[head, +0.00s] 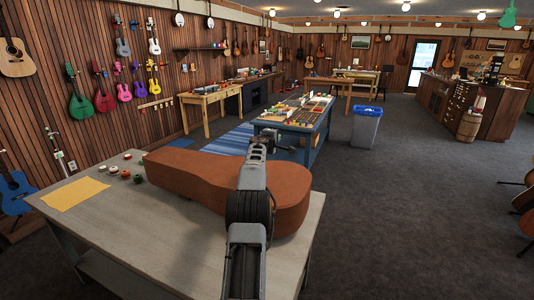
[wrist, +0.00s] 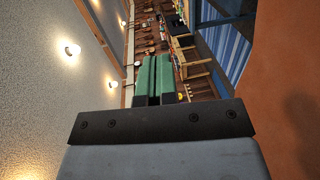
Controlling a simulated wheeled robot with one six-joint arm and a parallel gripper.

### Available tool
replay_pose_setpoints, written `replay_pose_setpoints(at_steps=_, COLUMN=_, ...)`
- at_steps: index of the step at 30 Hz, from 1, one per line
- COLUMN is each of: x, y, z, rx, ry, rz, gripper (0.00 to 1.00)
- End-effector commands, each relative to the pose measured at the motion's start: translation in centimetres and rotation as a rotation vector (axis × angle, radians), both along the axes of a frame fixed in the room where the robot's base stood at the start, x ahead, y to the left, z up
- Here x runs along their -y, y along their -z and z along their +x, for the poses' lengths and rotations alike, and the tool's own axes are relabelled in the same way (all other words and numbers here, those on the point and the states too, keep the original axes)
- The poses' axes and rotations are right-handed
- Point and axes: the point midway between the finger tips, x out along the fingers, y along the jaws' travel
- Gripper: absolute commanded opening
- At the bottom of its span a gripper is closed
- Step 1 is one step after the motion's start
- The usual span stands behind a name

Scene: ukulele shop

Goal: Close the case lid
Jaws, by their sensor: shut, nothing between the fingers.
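The brown guitar case (head: 190,170) lies flat on the grey table, its wide end at the right front. Its lid looks down over the body; no inside shows, and I cannot make out whether a gap remains at the seam. My arm crosses in front of the case and hides part of its middle. My gripper (head: 260,140) is at the far side of the case in the head view. In the wrist view its green fingers (wrist: 155,78) are together and empty, and the case's brown surface (wrist: 285,80) fills the right side, close to the gripper.
The grey table (head: 150,240) also holds a yellow sheet (head: 75,193) and several small round tins (head: 125,173) at the left. A blue workbench (head: 315,135) with small parts stands beyond, beside a blue-topped bin (head: 366,126). Grey floor at the right is open.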

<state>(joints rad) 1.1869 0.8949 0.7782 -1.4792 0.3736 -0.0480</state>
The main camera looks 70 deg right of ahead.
Motion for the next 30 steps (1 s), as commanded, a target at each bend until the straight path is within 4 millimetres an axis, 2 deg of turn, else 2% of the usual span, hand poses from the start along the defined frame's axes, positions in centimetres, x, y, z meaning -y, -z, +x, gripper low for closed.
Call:
replay_pose_setpoints(at_steps=3, x=-2.0, y=0.4, z=0.0, rx=0.001, ry=-0.001, rz=-0.002, gripper=0.00)
replay_pose_setpoints(at_steps=15, x=-8.0, y=-0.8, z=-0.1, rx=0.000, ry=-0.001, rz=-0.002, gripper=0.00)
replay_pose_setpoints(at_steps=21, x=-9.7, y=-1.2, z=0.0, rx=0.000, ry=-0.001, rz=-0.001, gripper=0.00)
replay_pose_setpoints(at_steps=30, x=-10.2, y=-1.3, z=-0.1, rx=0.000, ry=0.001, rz=0.000, gripper=0.00)
